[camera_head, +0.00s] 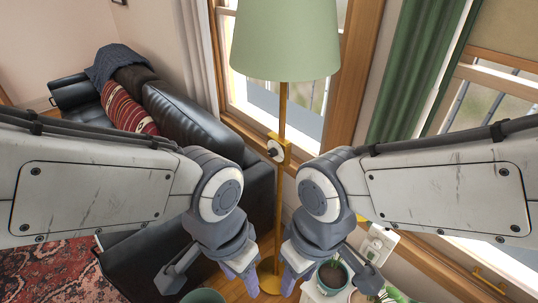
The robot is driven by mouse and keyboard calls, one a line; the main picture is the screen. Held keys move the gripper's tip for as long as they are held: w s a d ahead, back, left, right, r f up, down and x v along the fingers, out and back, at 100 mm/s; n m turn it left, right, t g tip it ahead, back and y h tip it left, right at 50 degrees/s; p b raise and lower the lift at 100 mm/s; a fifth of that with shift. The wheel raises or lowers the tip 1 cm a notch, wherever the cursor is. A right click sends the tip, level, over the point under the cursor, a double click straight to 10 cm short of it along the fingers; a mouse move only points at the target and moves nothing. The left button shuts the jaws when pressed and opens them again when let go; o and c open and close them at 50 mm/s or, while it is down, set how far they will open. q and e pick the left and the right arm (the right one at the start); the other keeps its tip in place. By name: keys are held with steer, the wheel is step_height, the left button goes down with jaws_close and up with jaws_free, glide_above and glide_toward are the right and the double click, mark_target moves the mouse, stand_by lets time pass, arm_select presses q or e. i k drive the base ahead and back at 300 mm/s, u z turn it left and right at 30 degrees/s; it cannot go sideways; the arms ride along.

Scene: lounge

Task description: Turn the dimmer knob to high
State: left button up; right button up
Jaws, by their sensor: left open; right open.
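The floor lamp has a pale green shade (286,40) and a thin brass pole (281,205). A small round dimmer knob (275,149), with a light face and a dark centre, sits on a brass block on the pole below the shade. Its setting is too small to read. My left gripper (208,281) is open and empty, low and to the left of the pole. My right gripper (331,281) is open and empty, low and to the right of it. Neither touches the knob. The lamp's round base shows partly between the grippers.
A black leather sofa (190,115) with a red striped cushion (124,106) stands at the left. A window and green curtain (414,65) are behind. A white wall plate (379,243) and potted plant (333,274) are at lower right. A patterned rug (50,272) lies at lower left.

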mark_target(272, 152)
steer(key=u, duration=2.3)
steer(key=k, duration=1.15)
steer(key=z, duration=0.7)
steer(key=i, duration=0.95)
